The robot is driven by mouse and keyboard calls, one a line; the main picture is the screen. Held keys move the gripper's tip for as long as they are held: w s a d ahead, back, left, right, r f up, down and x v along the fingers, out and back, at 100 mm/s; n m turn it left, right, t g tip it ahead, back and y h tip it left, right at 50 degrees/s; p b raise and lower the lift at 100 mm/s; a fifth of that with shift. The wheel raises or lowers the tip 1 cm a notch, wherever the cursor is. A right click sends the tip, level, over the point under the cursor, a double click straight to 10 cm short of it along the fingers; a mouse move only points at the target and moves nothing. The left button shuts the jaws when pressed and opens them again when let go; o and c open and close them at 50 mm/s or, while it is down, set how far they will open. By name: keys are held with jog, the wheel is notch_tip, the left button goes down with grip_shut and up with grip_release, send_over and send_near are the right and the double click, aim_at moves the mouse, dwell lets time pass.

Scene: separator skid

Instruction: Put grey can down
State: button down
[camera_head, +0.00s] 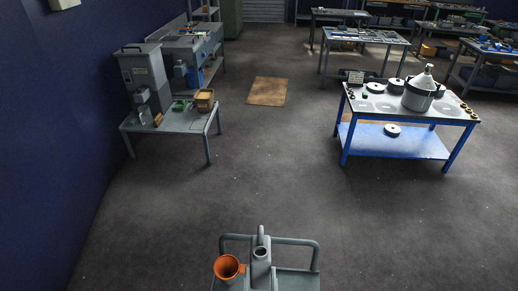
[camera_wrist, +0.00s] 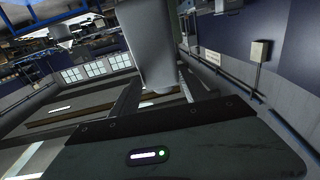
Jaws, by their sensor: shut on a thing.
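A smooth grey rounded body, which looks like the grey can (camera_wrist: 148,40), fills the upper middle of the wrist view. My gripper (camera_wrist: 155,88) is shut on it, with its dark housing across the bottom of that view. The wrist view is strongly tilted and shows no clear surface touching the can. I cannot make out my gripper or the held can in the head view.
A grey bench (camera_head: 185,125) with a grey cabinet unit stands at left. A blue-legged table (camera_head: 362,118) holds a grey vessel (camera_head: 421,92) and discs at right. A grey railed stand (camera_head: 295,277) with an orange funnel (camera_head: 227,267) is at bottom centre. Open floor lies between.

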jog(key=r+p, duration=0.5)
jog(key=shift+s+a+r, duration=0.1)
jog(key=shift+s+a, duration=0.1)
jog(key=shift+s, duration=0.2)
jog(key=shift+a, duration=0.1)
